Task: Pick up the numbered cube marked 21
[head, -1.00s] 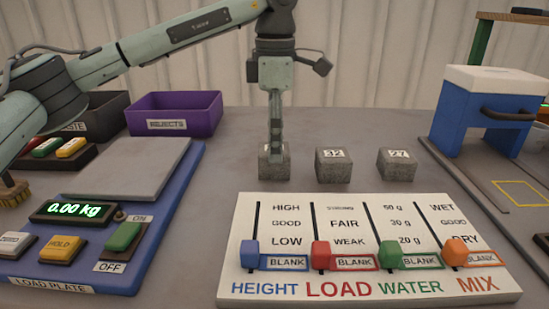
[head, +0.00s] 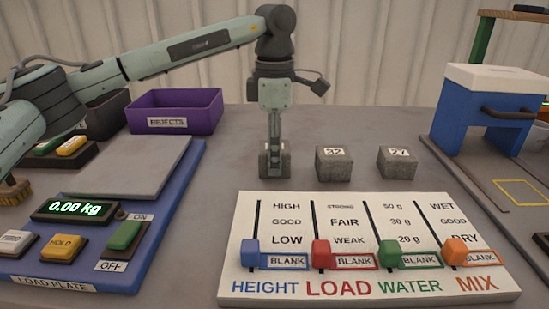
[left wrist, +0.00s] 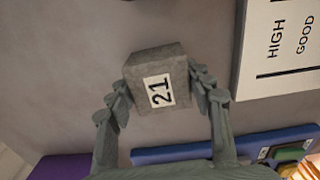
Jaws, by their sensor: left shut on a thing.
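The grey cube marked 21 (left wrist: 161,85) is between the fingertips of my left gripper in the left wrist view, with its number facing the camera. My left gripper (head: 275,162) points straight down in the head view and is shut on this cube, one finger on each side. My right gripper is not in view.
Cubes marked 32 (head: 334,164) and 27 (head: 397,163) stand to the right. The white slider panel (head: 370,215) lies in front. The blue load plate unit (head: 150,235) and purple rejects bin (head: 175,112) are left. A blue-and-white press (head: 490,105) stands right.

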